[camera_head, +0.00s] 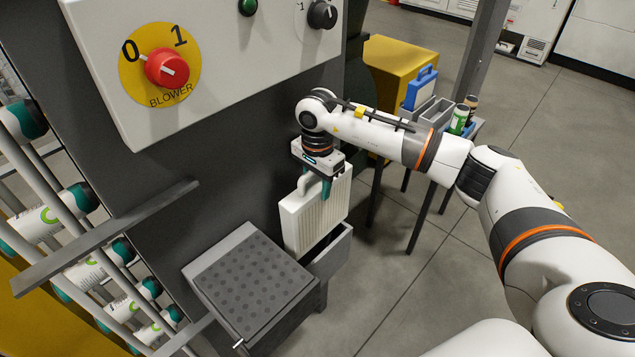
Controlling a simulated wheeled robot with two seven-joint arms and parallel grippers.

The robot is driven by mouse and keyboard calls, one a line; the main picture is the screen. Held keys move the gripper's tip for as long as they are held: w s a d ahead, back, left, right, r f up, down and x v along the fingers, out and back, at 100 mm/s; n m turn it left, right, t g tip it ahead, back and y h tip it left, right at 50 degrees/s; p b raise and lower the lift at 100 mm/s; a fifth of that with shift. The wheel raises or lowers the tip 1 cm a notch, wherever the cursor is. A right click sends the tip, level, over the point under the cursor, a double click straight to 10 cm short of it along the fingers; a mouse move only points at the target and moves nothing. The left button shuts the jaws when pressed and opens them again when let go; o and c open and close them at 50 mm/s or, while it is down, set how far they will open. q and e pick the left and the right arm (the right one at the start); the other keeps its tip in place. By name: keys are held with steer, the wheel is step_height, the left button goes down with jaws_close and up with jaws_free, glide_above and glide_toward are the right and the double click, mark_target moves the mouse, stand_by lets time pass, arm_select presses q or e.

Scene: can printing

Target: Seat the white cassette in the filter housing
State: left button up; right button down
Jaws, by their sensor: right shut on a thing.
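The white cassette (310,221) is a ribbed, upright panel with a loop handle on top. My right gripper (326,186) is shut on the cassette's handle from above. The filter housing (334,254) is a grey open-topped box on the side of the dark machine. The cassette's lower edge is at or just inside the housing's opening; I cannot tell how deep it sits. The housing's grey perforated cover (251,284) lies swung out to the left of the opening. My left gripper is not in view.
A control panel with a red blower knob (167,69) is above left. Cans run along rails at the left. A small table behind my right arm holds a grey tray, a blue cassette (420,88) and cans. A yellow box (393,57) stands behind. The floor at the right is clear.

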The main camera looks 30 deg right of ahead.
steer(key=shift+f+b, duration=1.4)
steer(key=shift+f, duration=0.6)
steer(key=shift+b, duration=0.55)
